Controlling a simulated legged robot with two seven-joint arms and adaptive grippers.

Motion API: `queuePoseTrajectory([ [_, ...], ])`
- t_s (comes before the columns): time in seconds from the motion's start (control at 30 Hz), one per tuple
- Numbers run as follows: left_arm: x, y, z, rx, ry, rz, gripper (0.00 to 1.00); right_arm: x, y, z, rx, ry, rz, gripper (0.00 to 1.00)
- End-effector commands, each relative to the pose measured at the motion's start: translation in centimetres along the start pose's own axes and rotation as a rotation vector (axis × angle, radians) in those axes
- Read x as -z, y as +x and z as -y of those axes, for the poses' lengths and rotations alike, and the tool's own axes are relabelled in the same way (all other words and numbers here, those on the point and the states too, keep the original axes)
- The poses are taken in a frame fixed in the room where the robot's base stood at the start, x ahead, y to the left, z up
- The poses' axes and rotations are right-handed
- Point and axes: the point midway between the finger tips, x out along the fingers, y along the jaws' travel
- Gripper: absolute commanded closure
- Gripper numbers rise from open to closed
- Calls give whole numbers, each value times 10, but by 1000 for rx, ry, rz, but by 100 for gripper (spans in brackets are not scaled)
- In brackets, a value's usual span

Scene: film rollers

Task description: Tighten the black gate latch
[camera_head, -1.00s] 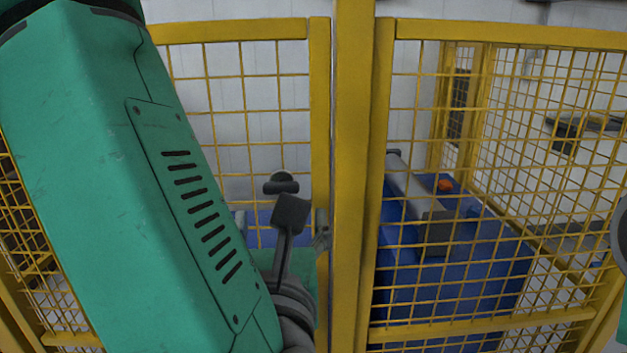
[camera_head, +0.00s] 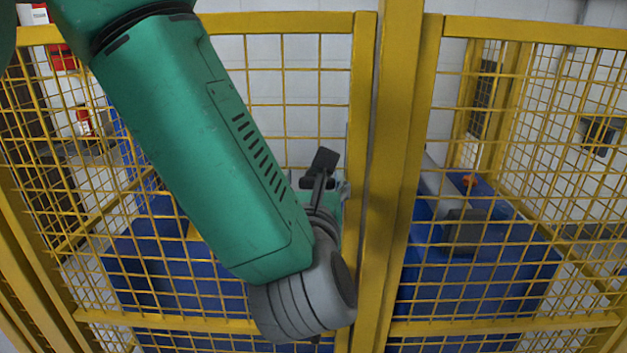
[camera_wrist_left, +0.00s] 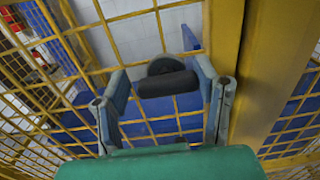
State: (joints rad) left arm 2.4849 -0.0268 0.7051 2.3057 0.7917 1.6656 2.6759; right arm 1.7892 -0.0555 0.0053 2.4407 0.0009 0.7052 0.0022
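The black gate latch (camera_wrist_left: 168,84) is a short dark horizontal bar with a round base behind it, on the yellow mesh gate beside the post. In the head view the latch (camera_head: 306,183) is partly hidden by my left gripper. My right gripper is not in view.
A thick yellow post (camera_head: 388,180) stands just right of the latch. Yellow mesh panels extend to both sides. Behind them are blue machines (camera_head: 480,265), one with a small orange button (camera_head: 469,180). Little room shows between my left gripper and the post.

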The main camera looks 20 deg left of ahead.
Motion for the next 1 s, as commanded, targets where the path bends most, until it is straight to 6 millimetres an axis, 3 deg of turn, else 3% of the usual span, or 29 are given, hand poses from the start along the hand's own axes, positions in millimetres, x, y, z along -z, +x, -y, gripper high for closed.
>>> queuePoseTrajectory([
  [0.1, 0, 0, -1, -17, 8, 2, 84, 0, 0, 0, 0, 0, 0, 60],
  [0.73, -1, -1, 0, -14, 14, 4, 84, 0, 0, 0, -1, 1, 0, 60],
  [1.0, 0, -1, 1, -11, 104, 4, 84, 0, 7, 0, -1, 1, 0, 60],
])
